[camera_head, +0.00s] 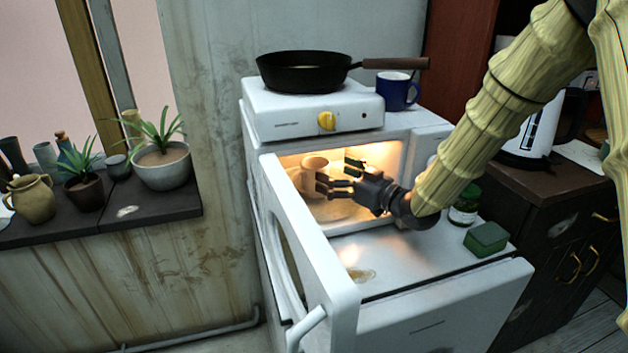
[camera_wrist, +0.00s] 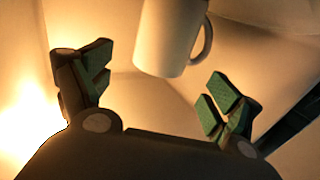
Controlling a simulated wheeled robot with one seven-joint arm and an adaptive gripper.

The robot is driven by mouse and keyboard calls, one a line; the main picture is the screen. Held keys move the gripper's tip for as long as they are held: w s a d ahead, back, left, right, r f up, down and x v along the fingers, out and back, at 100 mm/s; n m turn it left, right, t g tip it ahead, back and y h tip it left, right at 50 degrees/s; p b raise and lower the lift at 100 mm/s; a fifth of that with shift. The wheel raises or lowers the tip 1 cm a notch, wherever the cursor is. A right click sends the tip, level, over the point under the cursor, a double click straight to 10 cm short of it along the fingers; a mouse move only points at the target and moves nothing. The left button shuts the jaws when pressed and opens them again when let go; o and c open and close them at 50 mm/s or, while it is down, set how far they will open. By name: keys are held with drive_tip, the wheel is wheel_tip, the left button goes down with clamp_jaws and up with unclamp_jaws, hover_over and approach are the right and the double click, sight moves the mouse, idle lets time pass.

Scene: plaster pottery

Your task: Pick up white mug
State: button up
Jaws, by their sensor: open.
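The white mug (camera_head: 314,173) stands upright inside the lit microwave (camera_head: 345,160), on its round plate (camera_head: 330,210). My gripper (camera_head: 338,175) reaches in from the right through the open front, with its fingers spread and the mug just beyond them. In the wrist view the mug (camera_wrist: 171,38) lies ahead between the open fingers of my gripper (camera_wrist: 158,95), with its handle on the right and its top cut off by the frame. The fingers do not appear to touch it.
The open microwave door (camera_head: 312,250) stands at the left of the opening. A hot plate with a black pan (camera_head: 303,70) and a blue mug (camera_head: 397,92) are on top. A green-lidded jar (camera_head: 465,205) and green sponge (camera_head: 486,238) lie to the right.

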sight(327, 170)
drive_tip(key=x, duration=0.4)
drive_tip(key=shift+w+a, duration=0.15)
drive_tip(key=shift+w, duration=0.05)
drive_tip(key=shift+c, duration=0.2)
drive_tip(key=c, duration=1.4)
